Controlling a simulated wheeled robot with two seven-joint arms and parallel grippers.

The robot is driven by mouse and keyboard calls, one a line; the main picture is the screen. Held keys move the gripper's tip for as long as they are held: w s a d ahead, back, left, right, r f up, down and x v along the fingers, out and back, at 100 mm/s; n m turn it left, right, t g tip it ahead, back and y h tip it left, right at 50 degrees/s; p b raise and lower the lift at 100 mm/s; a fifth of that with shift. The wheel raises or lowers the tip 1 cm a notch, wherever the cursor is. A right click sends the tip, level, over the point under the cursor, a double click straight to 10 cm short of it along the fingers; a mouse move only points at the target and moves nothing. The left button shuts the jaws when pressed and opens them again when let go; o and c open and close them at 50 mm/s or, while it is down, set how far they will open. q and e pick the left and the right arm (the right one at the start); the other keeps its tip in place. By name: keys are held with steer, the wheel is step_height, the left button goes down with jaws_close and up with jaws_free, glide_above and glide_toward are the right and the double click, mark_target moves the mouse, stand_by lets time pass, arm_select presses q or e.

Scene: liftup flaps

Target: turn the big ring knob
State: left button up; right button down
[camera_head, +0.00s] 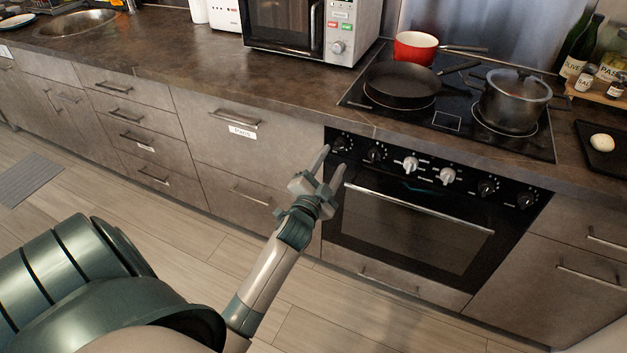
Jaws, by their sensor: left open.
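The oven's black control panel carries a row of knobs below the counter edge. Two dark knobs are at the left, a far-left knob (340,143) and a second knob (374,153). Two silver knobs, a left one (411,163) and a right one (447,175), are in the middle. Two more dark knobs (487,188) are at the right. I cannot tell which is the big ring knob. My left gripper (332,157) is open, its fingers pointing toward the panel's left end, close to the far-left knob. I see nothing between the fingers. My right gripper is out of view.
The oven door handle (420,209) runs below the panel. The cooktop above holds a black frying pan (402,84), a red pot (415,47) and a lidded pot (513,98). A microwave (312,28) stands at the back. Drawer handles (231,121) project left of the oven.

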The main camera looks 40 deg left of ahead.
arm_select(q)
steer(key=v, duration=1.2)
steer(key=shift+s+b, duration=0.3)
steer(key=shift+b, duration=0.15)
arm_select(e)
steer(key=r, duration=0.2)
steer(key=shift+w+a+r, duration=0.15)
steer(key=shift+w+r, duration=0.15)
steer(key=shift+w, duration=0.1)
arm_select(q)
steer(key=shift+d, duration=0.1)
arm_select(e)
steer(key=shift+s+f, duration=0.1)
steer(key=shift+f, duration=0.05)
